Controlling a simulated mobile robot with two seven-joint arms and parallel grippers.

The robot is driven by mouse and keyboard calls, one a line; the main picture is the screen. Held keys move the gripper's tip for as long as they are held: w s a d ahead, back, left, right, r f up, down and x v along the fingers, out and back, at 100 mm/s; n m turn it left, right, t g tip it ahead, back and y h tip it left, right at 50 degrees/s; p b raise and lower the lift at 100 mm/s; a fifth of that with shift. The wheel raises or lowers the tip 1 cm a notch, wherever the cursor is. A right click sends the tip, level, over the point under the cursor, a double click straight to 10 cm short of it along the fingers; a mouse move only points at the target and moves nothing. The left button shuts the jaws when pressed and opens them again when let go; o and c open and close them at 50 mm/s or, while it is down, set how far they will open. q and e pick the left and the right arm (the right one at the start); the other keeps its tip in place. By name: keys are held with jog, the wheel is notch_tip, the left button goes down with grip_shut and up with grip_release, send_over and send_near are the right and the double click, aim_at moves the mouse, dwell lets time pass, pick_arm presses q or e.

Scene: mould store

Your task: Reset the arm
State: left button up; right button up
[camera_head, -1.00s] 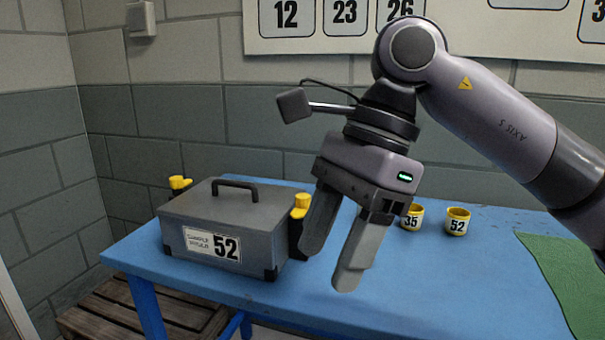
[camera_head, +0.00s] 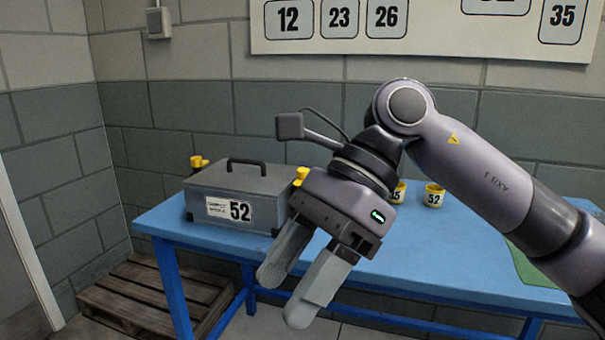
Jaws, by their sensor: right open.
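My right arm comes in from the right. Its gripper (camera_head: 287,298) points down and to the left, with its two fingers apart and nothing between them. It shows in front of the blue table's (camera_head: 420,270) near edge. A grey box (camera_head: 210,211) marked 52, with a dark handle and yellow-topped clamps, stands on the table behind and left of the gripper. The gripper's body partly hides the box's right clamp (camera_head: 300,175). My left gripper is not in view.
A green mat (camera_head: 522,262) lies at the right, partly behind my arm. A wooden pallet (camera_head: 150,290) lies on the floor at left.

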jog(key=s+a+m+g+y, duration=0.2)
jog(key=a+m+g+y, duration=0.3)
jog(key=y, duration=0.4)
jog(key=w+d+f+m+t+y, duration=0.2)
jog(key=w+d+m+t+y, duration=0.15)
jog(key=m+t, duration=0.7)
jog(key=w+d+f+m+t+y, duration=0.25)
jog(key=w+m+t+y, duration=0.4)
jog(key=m, duration=0.65)
jog(key=d+f+m+t+h, duration=0.4)
jog(key=f+m+t+h, duration=0.25)
jog(key=m+h, duration=0.2)
jog(key=d+f+m+t+h, duration=0.5)
jog(key=f+m+h, duration=0.2)
jog(key=m, duration=0.2)
jog(key=s+d+f+m+g+h, duration=0.5)
jog(key=s+f, duration=0.3)
jog(key=f, duration=0.4)
jog(key=s+d+f+m+g+h, duration=0.35)
jog(key=s+d+f+m, duration=0.35)
jog(key=f, duration=0.6)
notch_tip(320, 180, up, 14)
jog(key=n+p, duration=0.1)
jog(key=p, duration=1.5)
jog(key=shift+s+a+r+p, duration=0.2)
jog(key=shift+s+a+p, duration=0.1)
jog(key=shift+s+a, duration=0.15)
